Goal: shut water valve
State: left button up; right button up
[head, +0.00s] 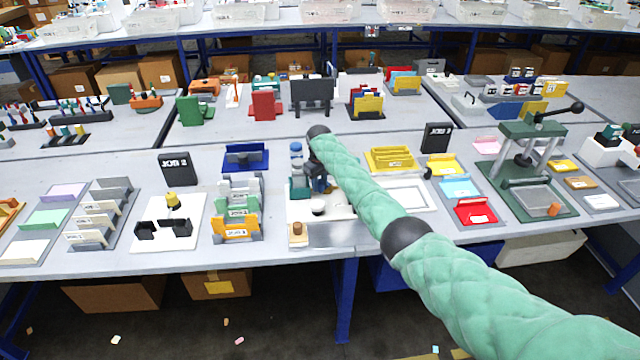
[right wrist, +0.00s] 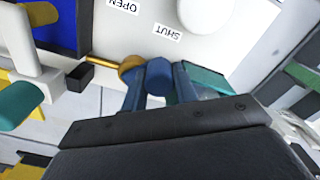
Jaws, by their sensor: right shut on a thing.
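The water valve (right wrist: 130,66) shows in the right wrist view as a brass part with a brass stem, beside a white panel. A blue handle end (right wrist: 158,76) lies beside the brass. My right gripper (right wrist: 160,90) is shut on this blue handle, one finger on each side. The panel carries a SHUT label (right wrist: 167,32) and an OPEN label (right wrist: 124,5), both upside down here. The handle end is nearer to SHUT. In the head view my right gripper (head: 318,186) is over the white station, and my arm hides much of it. My left gripper is not in view.
The station has a silver plate (head: 345,234) at the table's front edge and a blue-topped bottle (head: 296,150) at the back. A white frame (head: 408,196) and yellow trays (head: 390,160) stand close on the right. Letter holders (head: 237,228) stand on the left.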

aim_at(319, 180)
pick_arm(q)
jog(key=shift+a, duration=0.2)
pick_arm(e)
jog(key=shift+r, duration=0.15)
jog(key=o, duration=0.8)
jog(key=shift+o, duration=0.8)
jog(key=shift+r, duration=0.1)
jog(key=shift+r+b, duration=0.3)
jog(key=shift+r, duration=0.1)
notch_tip(319, 180, up, 5)
jog(key=shift+f+b, duration=0.1)
jog(key=shift+b, duration=0.75)
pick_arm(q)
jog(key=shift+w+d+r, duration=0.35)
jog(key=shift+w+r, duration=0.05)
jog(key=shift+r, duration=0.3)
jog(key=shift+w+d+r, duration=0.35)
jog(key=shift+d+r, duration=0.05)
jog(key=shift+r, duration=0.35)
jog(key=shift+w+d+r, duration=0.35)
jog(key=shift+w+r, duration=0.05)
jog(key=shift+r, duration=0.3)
pick_arm(e)
jog(key=shift+r, duration=0.9)
